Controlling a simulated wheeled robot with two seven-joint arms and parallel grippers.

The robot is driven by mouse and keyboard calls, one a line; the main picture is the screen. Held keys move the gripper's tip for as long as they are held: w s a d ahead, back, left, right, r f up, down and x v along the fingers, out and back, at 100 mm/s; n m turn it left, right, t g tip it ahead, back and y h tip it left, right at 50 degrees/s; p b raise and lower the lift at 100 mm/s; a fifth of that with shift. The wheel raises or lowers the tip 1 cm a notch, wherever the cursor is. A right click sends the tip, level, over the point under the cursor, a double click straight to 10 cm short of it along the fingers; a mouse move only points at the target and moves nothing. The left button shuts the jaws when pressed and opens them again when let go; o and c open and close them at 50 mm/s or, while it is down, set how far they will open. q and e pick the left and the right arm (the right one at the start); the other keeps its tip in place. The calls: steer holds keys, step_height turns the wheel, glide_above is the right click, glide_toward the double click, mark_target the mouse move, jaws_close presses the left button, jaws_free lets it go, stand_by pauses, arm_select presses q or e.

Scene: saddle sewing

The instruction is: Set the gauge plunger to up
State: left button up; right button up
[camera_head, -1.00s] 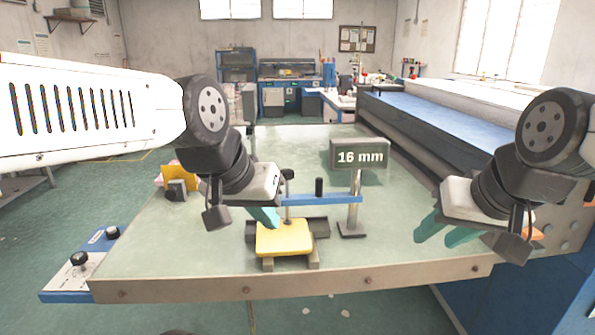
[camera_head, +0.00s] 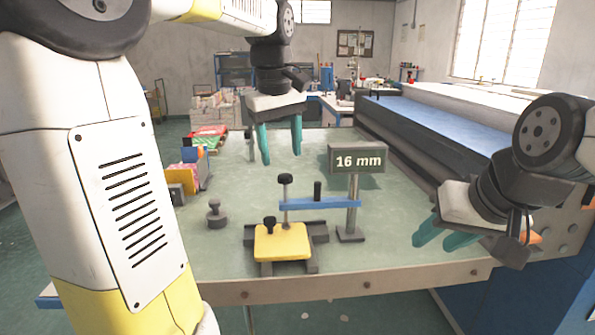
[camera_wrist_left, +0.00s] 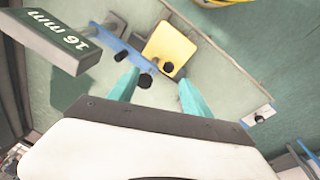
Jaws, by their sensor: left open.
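The gauge has a blue arm (camera_head: 325,202) on a metal post with a green "16 mm" sign (camera_head: 358,158). The plunger's black knob (camera_head: 285,179) stands clear above the blue arm on a thin rod, with the yellow block (camera_head: 282,241) below. Whether the rod's lower end touches the block is unclear. My left gripper (camera_head: 281,158) is open and empty, pointing down, appearing above the plunger knob. In the left wrist view, the knob (camera_wrist_left: 145,80) appears between the fingers, apart from them. My right gripper (camera_head: 432,240) is open and empty at the table's right side.
A short black peg (camera_head: 318,190) rises from the blue arm beside the plunger. The yellow block has its own black knob (camera_head: 269,224). A grey weight (camera_head: 216,214) stands to the left. Colourful boxes (camera_head: 190,172) stand at the table's back left.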

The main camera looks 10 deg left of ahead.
mark_target(285, 175)
arm_select(q)
steer(key=w+n, duration=0.1)
steer(key=w, duration=0.1)
steer(key=w+n+g, duration=0.1)
steer(key=w, duration=0.1)
steer(key=w+a+n, duration=0.1)
steer(key=w, duration=0.2)
steer(key=shift+f+n+g, duration=0.35)
steer(key=shift+n+g, duration=0.05)
steer(key=shift+w+f+n, duration=0.2)
steer(key=shift+w+n, duration=0.2)
steer(key=shift+w, duration=0.1)
step_height(285, 175, down, 8)
steer(key=shift+r, duration=0.2)
jaws_close()
stand_by(0.3)
